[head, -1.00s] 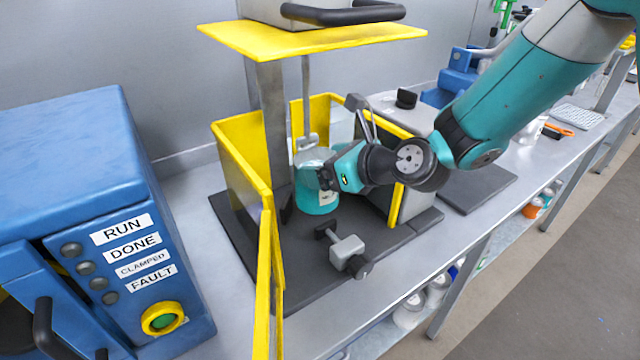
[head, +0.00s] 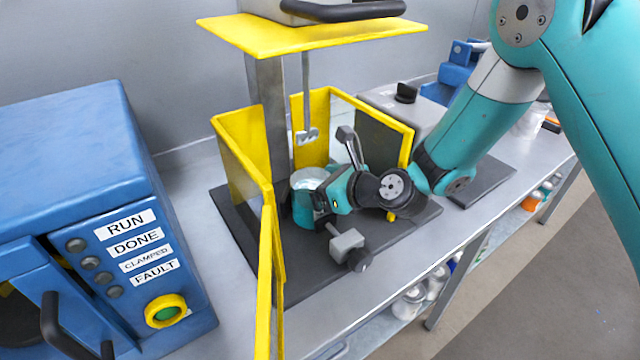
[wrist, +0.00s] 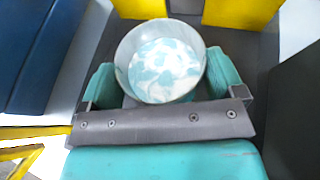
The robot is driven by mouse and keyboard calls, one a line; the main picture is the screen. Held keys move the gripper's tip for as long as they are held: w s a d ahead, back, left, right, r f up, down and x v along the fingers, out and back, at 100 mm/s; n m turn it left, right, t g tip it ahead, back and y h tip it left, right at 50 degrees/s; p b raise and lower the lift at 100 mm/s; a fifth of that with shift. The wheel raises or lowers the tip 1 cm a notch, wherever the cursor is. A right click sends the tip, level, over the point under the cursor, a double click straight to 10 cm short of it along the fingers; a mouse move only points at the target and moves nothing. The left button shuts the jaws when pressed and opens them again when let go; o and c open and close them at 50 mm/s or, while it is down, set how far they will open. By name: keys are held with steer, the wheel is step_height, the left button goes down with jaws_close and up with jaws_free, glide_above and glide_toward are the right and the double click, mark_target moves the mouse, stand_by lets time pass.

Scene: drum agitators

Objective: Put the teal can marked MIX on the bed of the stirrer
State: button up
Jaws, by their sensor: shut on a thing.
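The teal can (head: 303,212) stands upright on or just above the dark bed (head: 290,268) of the stirrer, inside the yellow guard. Its MIX label is not readable here. In the wrist view the open-topped can (wrist: 162,62) shows white and teal contents. My gripper (head: 322,200) is shut around the can, reaching in from the right, with one finger on each side. The stirrer's paddle (head: 307,136) hangs on its rod above and behind the can. I cannot tell whether the can's base touches the bed.
A grey clamp with a dark knob (head: 348,246) sits on the bed just in front of the can. Yellow guard panels (head: 240,150) stand left and behind; an open yellow door edge (head: 266,285) is at front left. A blue machine (head: 70,170) stands at left.

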stand_by(0.3)
steer(key=o, duration=1.5)
steer(key=shift+f, duration=0.1)
steer(key=shift+c, duration=0.2)
steer(key=shift+d, duration=0.1)
steer(key=b+v, duration=0.3)
steer(key=v, duration=0.9)
steer(key=s+a+r+n+g+h, duration=0.1)
steer(key=s+r+n+g, duration=0.2)
steer(key=s+n, duration=0.5)
steer(key=s+r+n+g, duration=0.3)
steer(key=s+n, duration=0.1)
steer(key=n, duration=0.7)
steer(key=s+d+r+n+g+h, duration=0.2)
steer(key=s+d+n+h, duration=0.3)
steer(key=n, duration=0.8)
steer(key=s+d, duration=0.2)
steer(key=s, duration=0.2)
steer(key=shift+s+r+n, duration=0.15)
steer(key=shift+r+n, duration=0.2)
steer(key=shift+n, duration=0.05)
steer(key=shift+d, duration=0.1)
